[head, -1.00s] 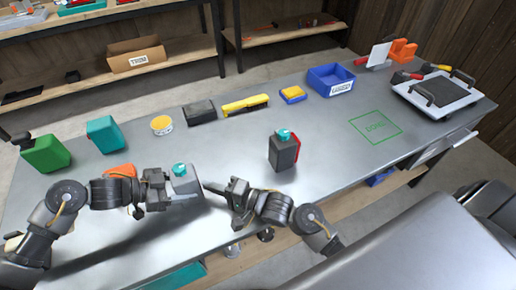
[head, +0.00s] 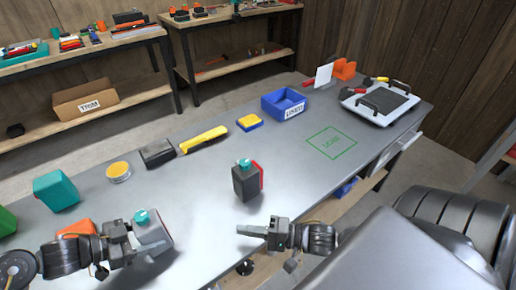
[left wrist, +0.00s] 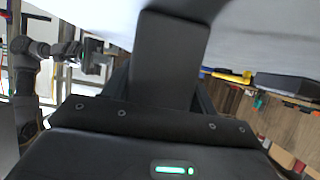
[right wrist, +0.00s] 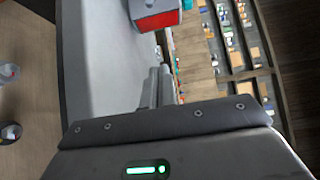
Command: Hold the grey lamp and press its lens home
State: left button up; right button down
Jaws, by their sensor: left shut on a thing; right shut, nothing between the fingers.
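The grey lamp (head: 153,232) is in my left gripper (head: 133,243), at the lower left of the head view. Its teal lens (head: 142,216) sits on its top; I cannot tell how deep it is seated. My left gripper is shut on the lamp's body from the left. My right gripper (head: 242,231) is shut and empty, to the right of the lamp and apart from it, pointing left. Its closed fingers also show in the right wrist view (right wrist: 158,88). In the left wrist view a dark finger fills the middle, and the lamp cannot be made out.
A black and red lamp with a teal top (head: 246,181) stands on the metal bench beyond my right gripper. It also shows in the right wrist view (right wrist: 156,16). A green marked square (head: 331,142), a blue bin (head: 284,106) and a yellow tool (head: 204,139) lie farther back.

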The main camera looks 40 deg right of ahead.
jog(key=v, duration=0.4)
jog(key=shift+s+d, duration=0.25)
jog(key=shift+s, duration=0.05)
